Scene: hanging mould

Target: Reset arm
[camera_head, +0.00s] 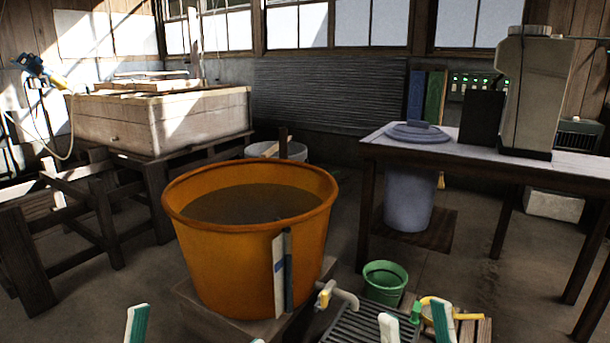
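Only the fingertips of my grippers show, at the bottom edge of the head view. My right gripper (415,325) shows two white and green fingertips with a gap between them, and nothing is seen held there. My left gripper (197,332) shows one white and green fingertip clearly and a small tip farther right at the edge. These tips stand wide apart with no object seen between them. The palms and arms are out of view.
An orange tub (250,250) stands ahead on a low base. A green bucket (385,284) and a dark grate (362,325) lie to its right. A table (470,152) with a grey machine (535,95) stands at right. A wooden vat (160,120) stands at left.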

